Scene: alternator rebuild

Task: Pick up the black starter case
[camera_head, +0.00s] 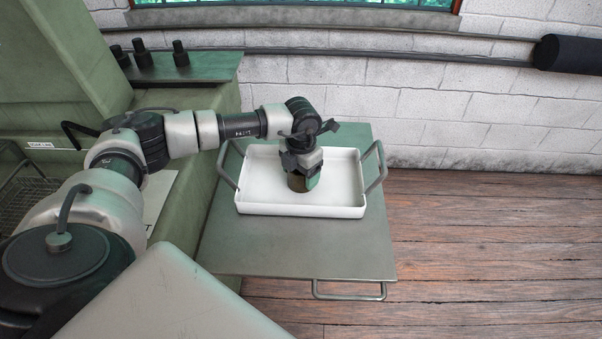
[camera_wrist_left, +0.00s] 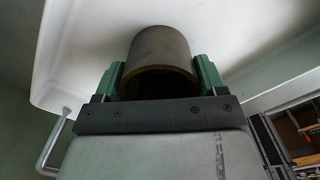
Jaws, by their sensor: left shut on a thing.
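The starter case (camera_head: 297,184) looks like a dark, brownish cylinder with a round open or recessed end. It is over or in the white tray (camera_head: 350,196), and I cannot tell whether it touches the tray floor. My left gripper (camera_head: 308,176) reaches down from above the tray and is shut on the case. In the left wrist view the case (camera_wrist_left: 161,52) sits between the two green fingers of the left gripper (camera_wrist_left: 160,78), one on each side. The gripper hides part of the case in the head view. My right gripper is not in view.
The tray stands on a grey-green table (camera_head: 300,255) with metal handles at its edges. Several black knobs (camera_head: 142,54) stand on a green ledge at upper left. A wire basket (camera_head: 25,190) is at far left. A white brick wall is behind; wooden floor lies open at right.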

